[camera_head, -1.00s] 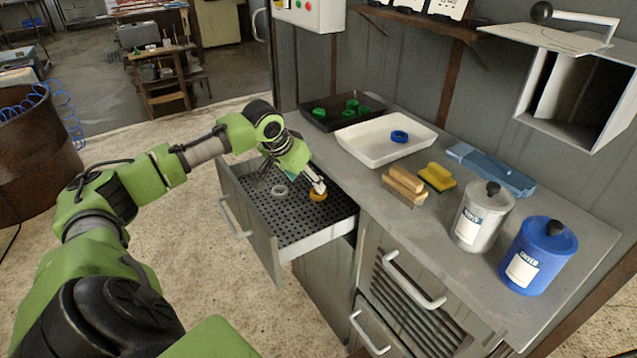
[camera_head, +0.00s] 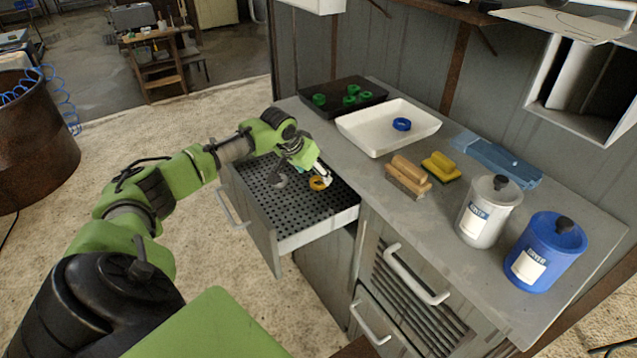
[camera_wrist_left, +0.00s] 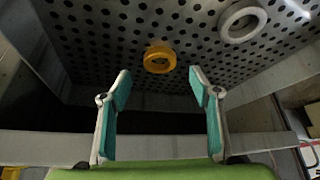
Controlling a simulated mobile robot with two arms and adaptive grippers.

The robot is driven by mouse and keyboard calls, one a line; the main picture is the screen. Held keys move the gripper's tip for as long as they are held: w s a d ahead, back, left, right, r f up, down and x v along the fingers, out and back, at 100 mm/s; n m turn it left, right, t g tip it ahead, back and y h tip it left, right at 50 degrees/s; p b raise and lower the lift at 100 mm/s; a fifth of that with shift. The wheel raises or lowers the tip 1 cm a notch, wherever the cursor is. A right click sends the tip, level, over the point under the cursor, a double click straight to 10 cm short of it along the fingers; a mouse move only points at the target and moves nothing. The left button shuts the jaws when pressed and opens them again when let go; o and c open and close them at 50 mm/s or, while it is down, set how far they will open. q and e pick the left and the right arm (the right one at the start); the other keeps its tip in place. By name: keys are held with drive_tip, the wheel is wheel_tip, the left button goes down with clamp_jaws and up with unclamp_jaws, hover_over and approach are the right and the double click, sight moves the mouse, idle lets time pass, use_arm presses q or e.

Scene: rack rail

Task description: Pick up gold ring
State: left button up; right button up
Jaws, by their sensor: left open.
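The gold ring (camera_head: 318,184) lies on the perforated black floor of the open drawer (camera_head: 285,212). In the left wrist view the gold ring (camera_wrist_left: 159,58) sits beyond the fingertips and roughly between them. My left gripper (camera_head: 322,174) is over the drawer near the ring, and in the head view it partly covers the ring. In the left wrist view the left gripper (camera_wrist_left: 160,84) is open, with nothing between its teal finger pads. My right gripper is not in view.
A grey ring (camera_wrist_left: 242,20) lies in the drawer near the gold one; it is in the arm's shadow in the head view. A white tray (camera_head: 370,145) with a blue ring (camera_head: 401,124), a black tray (camera_head: 335,112) with green rings, brushes and two canisters stand on the counter.

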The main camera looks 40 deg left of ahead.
sight(320, 184)
use_arm(q)
drive_tip(key=x, duration=0.4)
drive_tip(key=shift+s+f, duration=0.1)
drive_tip(key=shift+s, duration=0.05)
drive_tip(key=c, duration=1.2)
